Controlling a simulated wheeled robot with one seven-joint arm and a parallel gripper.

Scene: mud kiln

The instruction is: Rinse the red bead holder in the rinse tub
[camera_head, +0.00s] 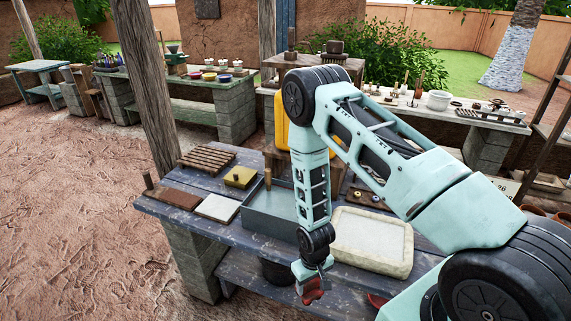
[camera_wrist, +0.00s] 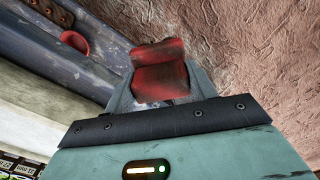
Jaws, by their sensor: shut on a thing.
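My gripper (camera_head: 313,276) is shut on the red bead holder (camera_head: 312,293), low in front of the bench's front edge. In the wrist view the holder (camera_wrist: 159,66) sits between the fingers of my gripper (camera_wrist: 160,92), with dark smudges on its red faces. A grey rectangular tub (camera_head: 262,222) stands on the bench, behind and left of my gripper; my arm hides its right part. A pale, thick-rimmed basin (camera_head: 408,250) with whitish contents stands right of it. Which of these two is the rinse tub I cannot tell for sure.
A yellow block (camera_head: 239,177), a slatted wooden rack (camera_head: 206,158), and a white tile (camera_head: 218,207) lie left of the grey tub. Another red piece (camera_head: 377,300) lies at the lower right, also in the wrist view (camera_wrist: 74,42). A wooden post (camera_head: 150,90) rises behind the bench's left end.

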